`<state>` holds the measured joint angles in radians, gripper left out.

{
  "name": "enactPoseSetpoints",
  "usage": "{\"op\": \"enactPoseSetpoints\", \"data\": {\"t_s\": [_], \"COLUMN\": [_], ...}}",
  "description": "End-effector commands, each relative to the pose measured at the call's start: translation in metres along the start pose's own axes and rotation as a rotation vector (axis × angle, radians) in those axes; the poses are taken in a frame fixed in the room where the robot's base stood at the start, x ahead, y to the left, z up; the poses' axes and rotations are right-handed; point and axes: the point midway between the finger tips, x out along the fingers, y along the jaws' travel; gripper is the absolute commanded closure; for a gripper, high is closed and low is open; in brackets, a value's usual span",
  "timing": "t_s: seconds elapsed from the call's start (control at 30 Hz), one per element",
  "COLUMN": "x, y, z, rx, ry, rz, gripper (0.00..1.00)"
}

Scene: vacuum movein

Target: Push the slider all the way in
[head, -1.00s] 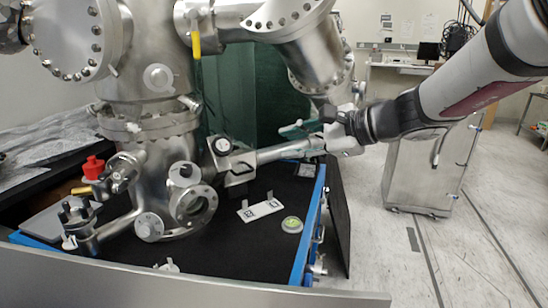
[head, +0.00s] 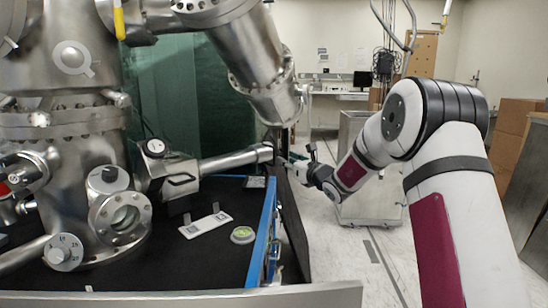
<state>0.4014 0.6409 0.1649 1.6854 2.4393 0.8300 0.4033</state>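A silver horizontal tube (head: 232,161) sticks out to the right from the steel vacuum chamber (head: 65,130). The slider is not clearly distinct; a wider collar (head: 265,153) shows at the tube's right end. My gripper (head: 287,167) is small in the view, just right of and slightly below that end. It looks apart from the tube, but the depth between them is hard to judge. Its fingers are too small and partly merged with the dark background to show whether they are open or shut.
A black bench top (head: 170,255) with a blue edge (head: 262,235) lies below the tube. A white marker plate (head: 206,224) and a round green level (head: 242,235) sit on it. A dark upright panel (head: 292,220) stands beside the bench.

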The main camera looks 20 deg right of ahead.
Motion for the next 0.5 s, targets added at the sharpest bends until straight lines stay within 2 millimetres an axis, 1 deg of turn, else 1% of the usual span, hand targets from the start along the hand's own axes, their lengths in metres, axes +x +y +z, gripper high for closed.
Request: {"op": "enactPoseSetpoints", "data": {"t_s": [0.03, 0.2, 0.4, 0.5], "x": [0.012, 0.044, 0.074, 0.084], "y": [0.002, 0.002, 0.002, 0.002], "z": [-0.002, -0.001, -0.001, -0.001], "rx": [0.0, -0.001, 0.0, -0.001], "ry": [-0.002, -0.002, -0.002, 0.0], "rz": [0.003, 0.003, 0.003, 0.003], "gripper": [0.72, 0.72, 0.72, 0.72]}}
